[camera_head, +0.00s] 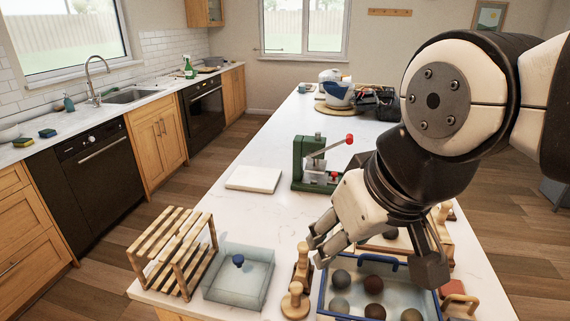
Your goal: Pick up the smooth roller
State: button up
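No piece can be surely told as the smooth roller. Two small wooden tools with rounded knobs, one farther back (302,264) and one nearer (295,303), stand on the counter left of a blue-rimmed tray (322,292). More wooden pieces (445,212) show partly behind my arm, at the right. My gripper (320,248) hangs above the counter, just above and right of the farther knobbed tool, near the tray's back left corner. Its fingers point down and left. I see no object between them, but their opening is unclear from this angle.
The tray holds several clay balls (373,285). A reddish-brown tool (458,304) lies right of it. A lidded clear box (238,277) and a slatted wooden rack (172,253) stand left. A green press (318,165) and white slab (254,179) stand farther back. The counter's middle is clear.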

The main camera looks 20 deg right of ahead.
aim_at(439, 216)
jog(key=z, duration=1.2)
